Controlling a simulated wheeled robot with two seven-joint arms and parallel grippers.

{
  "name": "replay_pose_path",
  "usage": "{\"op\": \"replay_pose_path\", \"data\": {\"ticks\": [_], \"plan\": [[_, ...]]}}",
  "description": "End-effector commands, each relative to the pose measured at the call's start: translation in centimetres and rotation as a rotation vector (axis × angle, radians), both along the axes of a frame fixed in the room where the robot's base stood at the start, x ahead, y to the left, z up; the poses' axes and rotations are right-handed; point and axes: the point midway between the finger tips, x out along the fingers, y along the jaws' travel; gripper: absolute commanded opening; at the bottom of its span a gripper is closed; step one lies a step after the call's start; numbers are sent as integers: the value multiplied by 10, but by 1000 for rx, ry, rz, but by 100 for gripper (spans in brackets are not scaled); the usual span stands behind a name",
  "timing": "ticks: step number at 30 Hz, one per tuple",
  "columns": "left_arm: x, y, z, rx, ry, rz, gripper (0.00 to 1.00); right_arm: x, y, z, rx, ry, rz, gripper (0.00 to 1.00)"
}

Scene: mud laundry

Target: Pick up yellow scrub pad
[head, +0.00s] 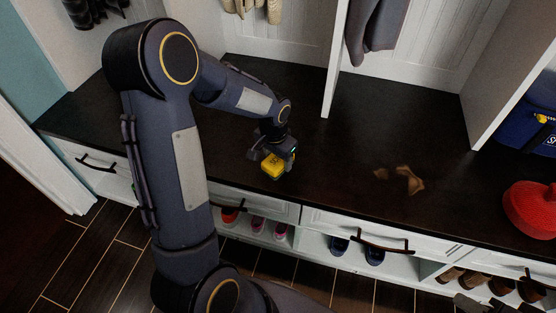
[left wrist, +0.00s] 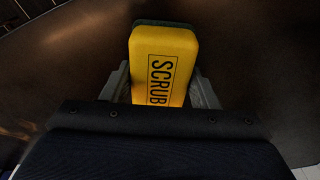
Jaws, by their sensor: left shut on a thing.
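The yellow scrub pad (head: 272,165) is at my left gripper (head: 271,158), over the dark bench top (head: 330,150) near its front edge. In the left wrist view the pad (left wrist: 164,62) has a yellow body with the word SCRUB and a dark layer at its far end. The left gripper's fingers (left wrist: 160,88) are shut on the pad, one on each side. I cannot tell whether the pad touches the bench top. My right gripper is not clearly in view.
A brown mud smear (head: 402,180) lies on the bench top to the right. A red rounded object (head: 532,208) and a blue container (head: 528,128) are at the far right. A white upright divider (head: 335,70) stands behind. Drawers with dark handles and shoes are below.

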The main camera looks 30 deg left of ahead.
Motion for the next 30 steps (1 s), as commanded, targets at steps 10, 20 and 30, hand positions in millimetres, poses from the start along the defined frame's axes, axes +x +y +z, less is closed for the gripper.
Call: {"op": "replay_pose_path", "data": {"ticks": [10,20,30], "plan": [[1,0,24,0,-4,0,28,0,0,10,0,0,0,36],[-25,-43,95,-1,-6,-8,28,0,0,38,0,0,0,36],[-64,-104,124,0,-1,-5,28,0,0,51,0,0,0,36]]}}
